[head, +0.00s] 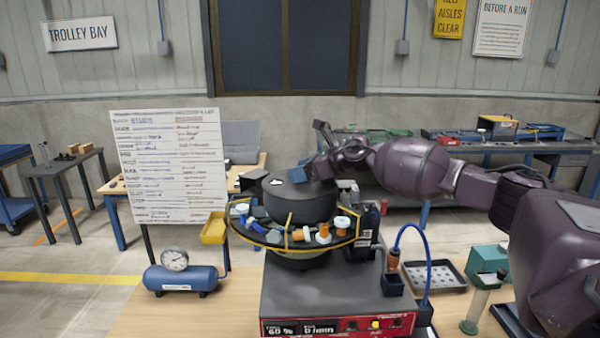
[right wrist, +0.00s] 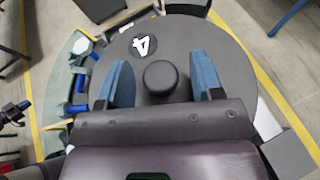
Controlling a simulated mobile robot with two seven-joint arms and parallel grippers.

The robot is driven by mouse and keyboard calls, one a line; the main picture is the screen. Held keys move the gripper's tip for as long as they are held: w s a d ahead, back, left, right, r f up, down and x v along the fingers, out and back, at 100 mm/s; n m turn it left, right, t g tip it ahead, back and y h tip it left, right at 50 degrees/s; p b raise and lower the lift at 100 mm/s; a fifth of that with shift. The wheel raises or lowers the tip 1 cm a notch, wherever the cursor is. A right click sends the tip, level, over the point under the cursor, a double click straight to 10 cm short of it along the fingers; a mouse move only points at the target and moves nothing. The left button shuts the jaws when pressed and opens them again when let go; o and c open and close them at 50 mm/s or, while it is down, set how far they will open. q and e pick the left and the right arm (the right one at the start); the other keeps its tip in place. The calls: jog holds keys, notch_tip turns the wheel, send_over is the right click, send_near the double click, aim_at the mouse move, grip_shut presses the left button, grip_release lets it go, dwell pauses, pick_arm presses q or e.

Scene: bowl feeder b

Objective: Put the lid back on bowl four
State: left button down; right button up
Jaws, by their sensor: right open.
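The dark grey lid (head: 303,200), marked with a white 4, sits level on top of the bowl of the feeder. In the right wrist view the round lid (right wrist: 200,35) fills the middle, with a black knob (right wrist: 160,76) at its centre. My right gripper (right wrist: 163,82) is open, its two blue fingers on either side of the knob with gaps between. In the head view my right gripper (head: 312,172) is over the lid's top, and the knob is hidden there. The lid hides the bowl's inside. My left gripper is not in view.
An outer track (head: 275,243) with several coloured parts rings the bowl. The feeder stands on a grey control base (head: 320,290). A blue air tank with a gauge (head: 180,278) is left, a whiteboard (head: 170,165) behind it. A perforated tray (head: 436,276) and teal block are right.

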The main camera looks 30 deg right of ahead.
jog(key=b+v, duration=0.1)
jog(key=v, duration=0.4)
jog(key=b+v, duration=0.1)
jog(key=v, duration=0.4)
jog(key=shift+s+d+f+b, duration=0.15)
jog(key=shift+s+f+b, duration=0.05)
jog(key=shift+b, duration=0.15)
jog(key=shift+s+d+r, duration=0.3)
jog(key=shift+s+r, duration=0.1)
jog(key=shift+s, duration=0.1)
